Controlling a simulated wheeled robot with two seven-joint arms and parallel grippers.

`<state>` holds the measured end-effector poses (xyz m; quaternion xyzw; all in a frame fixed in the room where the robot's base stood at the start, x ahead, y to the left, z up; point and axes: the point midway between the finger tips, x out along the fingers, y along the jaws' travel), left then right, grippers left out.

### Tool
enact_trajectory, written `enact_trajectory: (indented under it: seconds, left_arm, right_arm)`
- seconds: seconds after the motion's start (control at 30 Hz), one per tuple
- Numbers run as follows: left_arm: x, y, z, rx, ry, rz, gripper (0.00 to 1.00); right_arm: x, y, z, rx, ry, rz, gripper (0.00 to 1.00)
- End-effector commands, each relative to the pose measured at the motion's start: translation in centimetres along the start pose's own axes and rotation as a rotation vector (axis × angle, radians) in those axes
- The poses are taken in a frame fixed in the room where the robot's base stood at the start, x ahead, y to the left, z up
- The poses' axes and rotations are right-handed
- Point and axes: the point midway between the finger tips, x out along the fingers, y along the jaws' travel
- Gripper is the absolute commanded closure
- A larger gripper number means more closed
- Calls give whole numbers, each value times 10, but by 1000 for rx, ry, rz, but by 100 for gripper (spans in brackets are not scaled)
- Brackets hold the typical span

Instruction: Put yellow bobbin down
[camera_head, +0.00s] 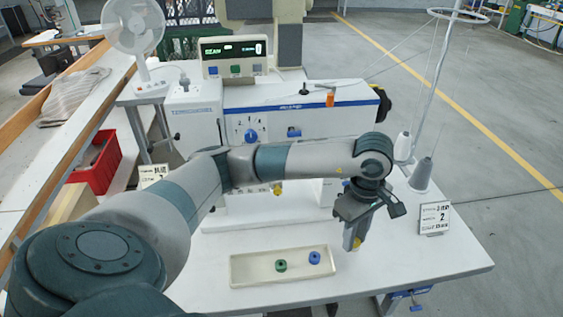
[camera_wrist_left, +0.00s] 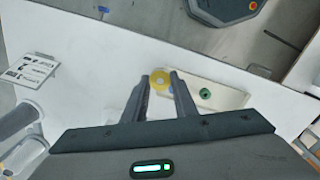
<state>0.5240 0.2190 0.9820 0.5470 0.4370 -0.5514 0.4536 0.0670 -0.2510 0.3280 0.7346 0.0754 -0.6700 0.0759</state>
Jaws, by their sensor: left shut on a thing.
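My left gripper (camera_head: 354,240) points down over the white table, just right of the shallow cream tray (camera_head: 240,281). In the left wrist view the gripper (camera_wrist_left: 160,80) is shut on the yellow bobbin (camera_wrist_left: 160,85), which sits between the fingertips. In the head view only a little yellow (camera_head: 357,243) shows at the fingertips. The tray holds a green bobbin (camera_head: 281,266) and a blue bobbin (camera_head: 314,257). The tray (camera_wrist_left: 232,100) and green bobbin (camera_wrist_left: 205,93) also show in the left wrist view. I cannot tell the yellow bobbin's height above the table.
A white sewing machine (camera_head: 300,122) stands behind the arm. Thread cones (camera_head: 421,176) and a small sign (camera_head: 434,218) stand at the right. A red bin (camera_head: 98,165) is at the left.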

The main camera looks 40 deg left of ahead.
Motion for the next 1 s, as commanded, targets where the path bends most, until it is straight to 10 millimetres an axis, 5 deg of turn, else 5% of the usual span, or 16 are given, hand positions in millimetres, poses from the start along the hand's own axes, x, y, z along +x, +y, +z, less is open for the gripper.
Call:
enact_trajectory:
  seconds: [0.3, 0.5, 1.0]
  left_arm:
    - [28, 22, -24, -699, 10, -5, 100]
    - [41, 29, -36, -997, 21, -4, 100]
    - [46, 31, -41, -1117, 25, -2, 100]
  right_arm:
    - [-5, 7, 1, -2, -2, 7, 100]
    - [-7, 9, 1, -3, -2, 8, 100]
    - [-7, 7, 1, -1, -2, 7, 100]
